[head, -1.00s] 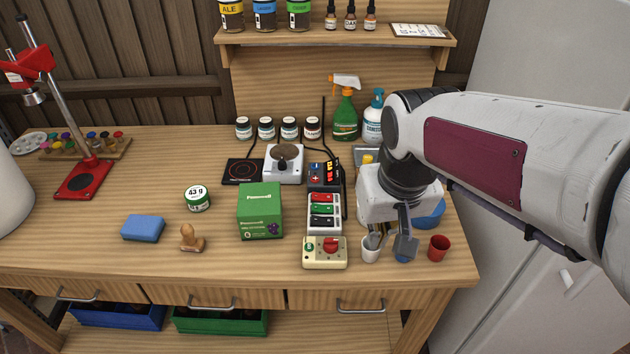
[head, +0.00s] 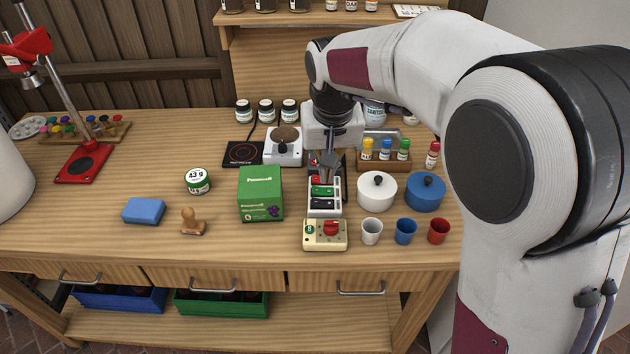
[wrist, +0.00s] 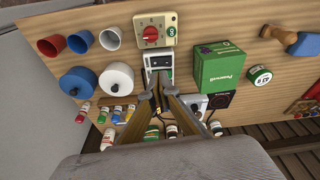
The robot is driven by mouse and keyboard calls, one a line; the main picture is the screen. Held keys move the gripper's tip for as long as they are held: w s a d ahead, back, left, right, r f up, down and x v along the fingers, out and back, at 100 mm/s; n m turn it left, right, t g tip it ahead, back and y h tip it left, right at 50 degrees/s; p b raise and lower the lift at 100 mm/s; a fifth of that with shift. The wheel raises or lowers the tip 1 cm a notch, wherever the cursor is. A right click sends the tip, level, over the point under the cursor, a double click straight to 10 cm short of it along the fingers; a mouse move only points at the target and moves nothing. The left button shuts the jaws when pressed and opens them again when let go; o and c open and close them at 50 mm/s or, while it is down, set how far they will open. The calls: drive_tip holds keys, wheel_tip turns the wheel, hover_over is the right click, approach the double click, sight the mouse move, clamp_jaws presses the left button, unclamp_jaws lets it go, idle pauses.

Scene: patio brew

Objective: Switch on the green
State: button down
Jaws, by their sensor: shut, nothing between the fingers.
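A white switch strip (head: 311,208) stands behind the cream control box, with a red rocker (head: 316,180) at the back, a green rocker (head: 322,191) in the middle and a black rocker (head: 322,203) at the front. My gripper (head: 327,172) is shut and empty, pointing down at the strip's back end, near the red rocker and behind the green one. It hides part of that end. In the wrist view the shut fingertips (wrist: 157,84) cover part of the strip (wrist: 149,60). I cannot tell whether they touch it, or how the green rocker is set.
The cream box with a red knob (head: 331,228) stands in front. A green carton (head: 261,195) is left of the strip, a white pot (head: 377,192) right. Three cups, including a red cup (head: 438,231), stand front right.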

drive_tip(key=shift+m+t, duration=0.5)
drive_tip(key=shift+m, duration=0.3)
drive_tip(key=w+r, duration=0.1)
drive_tip(key=w+a, duration=0.1)
drive_tip(key=w, duration=0.1)
drive_tip(key=w+r, duration=0.1)
drive_tip(key=shift+w+a+r, duration=0.3)
drive_tip(key=shift+w+r, duration=0.05)
drive_tip(key=shift+w, duration=0.05)
drive_tip(key=shift+f, duration=0.15)
hover_over(314, 189)
drive_tip(key=s, duration=0.1)
drive_tip(key=f, duration=1.1)
drive_tip(key=shift+d+f, duration=0.1)
drive_tip(key=shift+d, duration=0.15)
drive_tip(key=shift+a+f, duration=0.15)
drive_tip(key=shift+f, duration=0.9)
drive_tip(key=shift+f, duration=0.1)
